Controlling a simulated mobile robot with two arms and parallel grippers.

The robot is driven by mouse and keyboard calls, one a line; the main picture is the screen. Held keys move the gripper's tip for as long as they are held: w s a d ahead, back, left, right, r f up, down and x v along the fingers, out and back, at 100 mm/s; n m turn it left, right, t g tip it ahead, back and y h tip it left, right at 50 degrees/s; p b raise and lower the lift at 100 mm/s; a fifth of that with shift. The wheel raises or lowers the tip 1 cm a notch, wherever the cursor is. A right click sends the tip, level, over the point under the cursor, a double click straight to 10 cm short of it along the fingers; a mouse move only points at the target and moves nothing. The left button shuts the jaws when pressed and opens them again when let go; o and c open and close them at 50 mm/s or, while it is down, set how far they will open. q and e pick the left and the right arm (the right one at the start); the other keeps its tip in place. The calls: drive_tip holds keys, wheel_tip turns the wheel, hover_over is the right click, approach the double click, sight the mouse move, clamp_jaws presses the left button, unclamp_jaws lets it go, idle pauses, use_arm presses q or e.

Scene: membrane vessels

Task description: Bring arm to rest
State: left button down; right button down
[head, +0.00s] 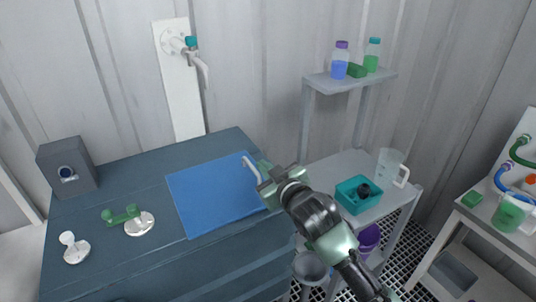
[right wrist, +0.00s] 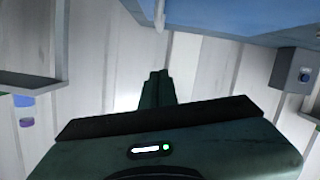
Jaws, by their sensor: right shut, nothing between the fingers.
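My right arm reaches in from the lower right in the head view. Its green and black gripper (head: 264,168) is over the right edge of the blue mat (head: 205,195) on the dark workbench (head: 110,190). In the right wrist view the gripper's fingers (right wrist: 156,88) are together with nothing between them. A pale bent rod (head: 250,168) shows just beside the fingertips in the head view; whether it touches them I cannot tell. The left arm and gripper are not in view.
A grey box (head: 67,167), a green-handled part (head: 122,214) and a white knob (head: 72,248) are on the bench's left. A shelf cart (head: 345,165) with a teal tray (head: 350,204) and a clear jug (head: 389,167) stands right of the bench. A white-topped table (head: 480,225) is far right.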

drive_tip(key=s+d+f+m+g+h, duration=0.4)
drive_tip(key=s+d+f, duration=0.8)
drive_tip(key=s+f, duration=0.25)
drive_tip(key=s+d+f+m+g+h, duration=0.1)
drive_tip(key=s+d+f+g, duration=0.15)
drive_tip(key=s+d, duration=0.4)
drive_tip(key=s+d+f+m+g+h, duration=0.1)
drive_tip(key=s+d+f+g, duration=0.15)
drive_tip(key=s, duration=0.65)
drive_tip(key=s+d+f+m+g+h, duration=0.1)
drive_tip(key=s+d+f+m, duration=0.15)
drive_tip(key=s+d, duration=0.4)
wheel_tip(320, 180, down, 26)
drive_tip(key=s+a+n+g, duration=0.1)
drive_tip(key=s+a, duration=0.1)
drive_tip(key=s, duration=0.1)
drive_tip(key=s+d+f+g, duration=0.1)
drive_tip(key=s+d+f, duration=0.2)
drive_tip(key=s+f, duration=1.3)
drive_tip(key=shift+s+d+f+h, duration=0.15)
drive_tip(key=shift+s+f+h, duration=0.2)
drive_tip(key=shift+f, duration=0.15)
